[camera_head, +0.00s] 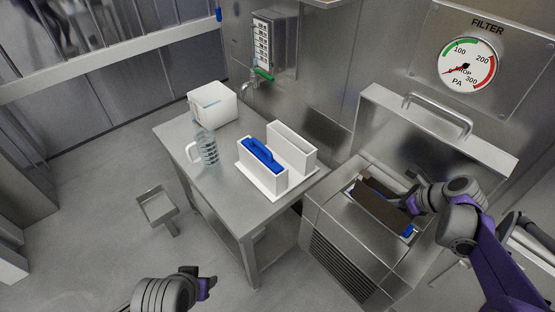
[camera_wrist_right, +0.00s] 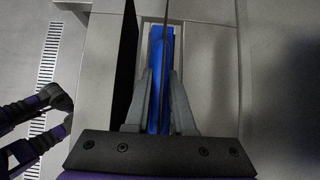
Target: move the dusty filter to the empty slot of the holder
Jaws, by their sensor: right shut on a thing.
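The dusty filter (camera_head: 385,203) is a dark brown panel with blue at its ends, at the open bay of the metal filter unit (camera_head: 335,215). My right gripper (camera_head: 412,203) is at its right side, shut on its blue part (camera_wrist_right: 160,60), which shows between the fingers in the right wrist view. How deep the filter sits is hard to tell. The white holder (camera_head: 262,188) stands on the steel table with two slots. A blue filter (camera_head: 262,154) fills the left slot; the right slot (camera_head: 293,143) looks empty. My left gripper (camera_head: 205,284) is low at the bottom, away from everything; its jaws are unclear.
A clear jug (camera_head: 207,148) and a white bin (camera_head: 212,103) stand on the steel table (camera_head: 225,198). The unit's raised lid (camera_head: 430,130) with a handle stands behind the bay.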

